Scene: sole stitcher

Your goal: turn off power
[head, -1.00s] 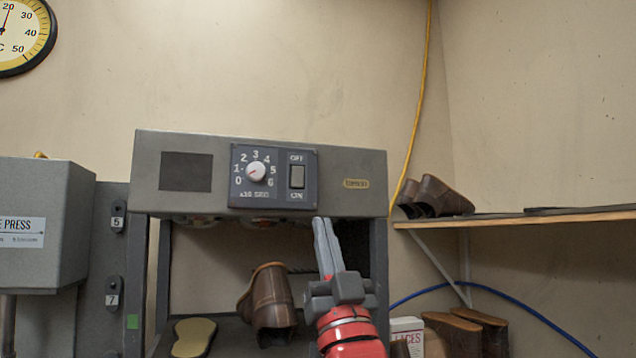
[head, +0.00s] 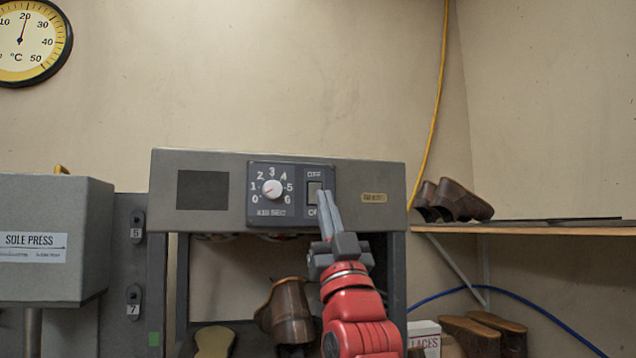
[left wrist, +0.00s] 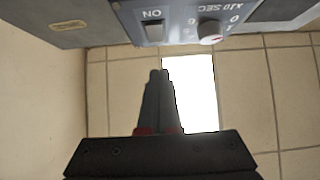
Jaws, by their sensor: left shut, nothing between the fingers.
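The grey machine (head: 385,170) carries a dark control panel (head: 262,212) on its front. On the panel is a rocker switch (head: 314,190) with OFF printed above and ON below. The switch also shows in the left wrist view (left wrist: 153,31), upside down. My left gripper (head: 325,195) is shut and empty, pointing up, with its fingertips in front of the lower right part of the switch and hiding part of the ON label. In the left wrist view the shut fingertips (left wrist: 158,74) appear just short of the panel. I cannot tell whether they touch it. My right gripper is out of view.
A white dial (head: 272,189) sits left of the switch. Below the panel, a brown shoe (head: 287,312) stands in the machine. A grey sole press (head: 50,240) is on the left, and a shelf (head: 530,230) with shoes is on the right.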

